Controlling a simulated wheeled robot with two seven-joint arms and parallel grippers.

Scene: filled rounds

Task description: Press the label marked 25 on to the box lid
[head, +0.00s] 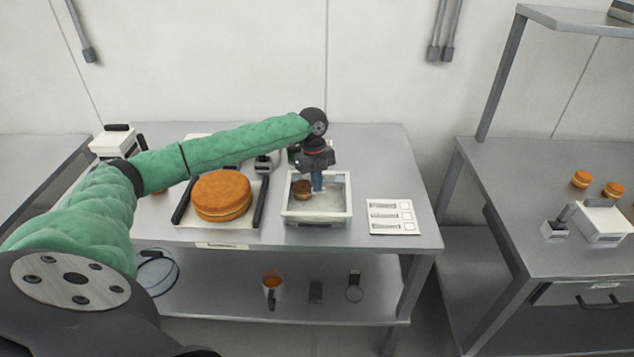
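My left gripper (317,185) points down into a white-rimmed open box (318,217) on the middle table. I cannot make out a box lid or the label marked 25. My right gripper is not in view.
A large filled round (221,195) sits on a tray with dark handles (262,202), left of the box. An orange-and-white cup (272,285) stands on the lower shelf. The right table (500,190) holds two small rounds (581,179) and a white device (602,222).

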